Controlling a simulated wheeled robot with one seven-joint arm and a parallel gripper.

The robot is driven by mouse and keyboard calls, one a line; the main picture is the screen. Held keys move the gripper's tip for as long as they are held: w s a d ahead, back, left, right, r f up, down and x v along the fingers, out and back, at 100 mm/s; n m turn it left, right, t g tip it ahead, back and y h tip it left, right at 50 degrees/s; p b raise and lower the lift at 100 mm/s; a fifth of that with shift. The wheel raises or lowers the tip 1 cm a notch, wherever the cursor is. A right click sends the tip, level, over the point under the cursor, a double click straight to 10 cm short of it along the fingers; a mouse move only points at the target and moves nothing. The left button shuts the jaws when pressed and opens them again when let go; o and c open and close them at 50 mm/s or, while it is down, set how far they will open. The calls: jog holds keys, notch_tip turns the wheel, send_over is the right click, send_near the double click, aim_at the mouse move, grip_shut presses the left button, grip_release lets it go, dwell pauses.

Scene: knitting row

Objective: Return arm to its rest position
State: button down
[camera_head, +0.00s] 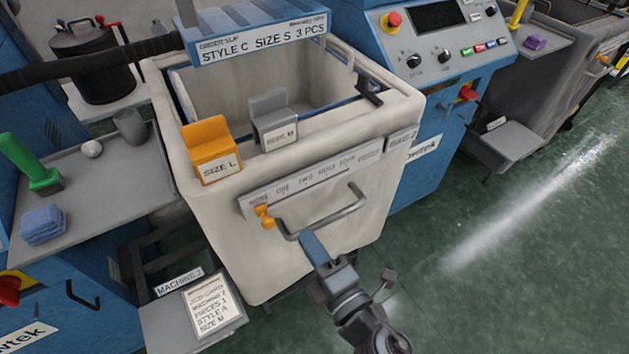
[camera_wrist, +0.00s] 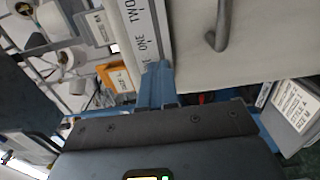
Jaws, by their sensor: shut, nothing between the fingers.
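My gripper (camera_head: 312,242) shows in the head view in front of the cream bin (camera_head: 210,235), its blue fingers pointing up toward the bin's grey bar handle (camera_head: 330,214). In the wrist view my gripper's blue fingers (camera_wrist: 158,72) are together with nothing visible between them. They overlap the lower end of the white count strip (camera_wrist: 148,30) in that view; I cannot tell whether they touch it. An orange knob (camera_head: 265,216) sits near the strip's left end, close to the handle. The rest of my arm runs down to the bottom edge.
An orange SIZE L clip (camera_head: 208,147) and a grey SIZE M clip (camera_head: 273,118) sit on the bin rim. A grey shelf with a card (camera_head: 213,302) is low at left. A control panel (camera_head: 440,42) stands behind right. Green floor (camera_head: 500,260) is clear at right.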

jog(key=s+d+r+m+h, duration=0.1)
jog(key=s+d+m+h, duration=0.4)
jog(key=s+d+m, duration=0.85)
jog(key=s+d+r+m+h, duration=0.2)
jog(key=s+d+r+m, duration=0.3)
jog(key=s, duration=0.4)
jog(key=s+d+r+m+h, duration=0.3)
jog(key=s+d+r+m, duration=0.2)
jog(key=s, duration=0.3)
jog(key=shift+s+d+r+m, duration=0.25)
jog(key=shift+s+r+m, duration=0.1)
jog(key=shift+r+m, duration=0.3)
jog(key=shift+f, duration=0.1)
dwell(1.0)
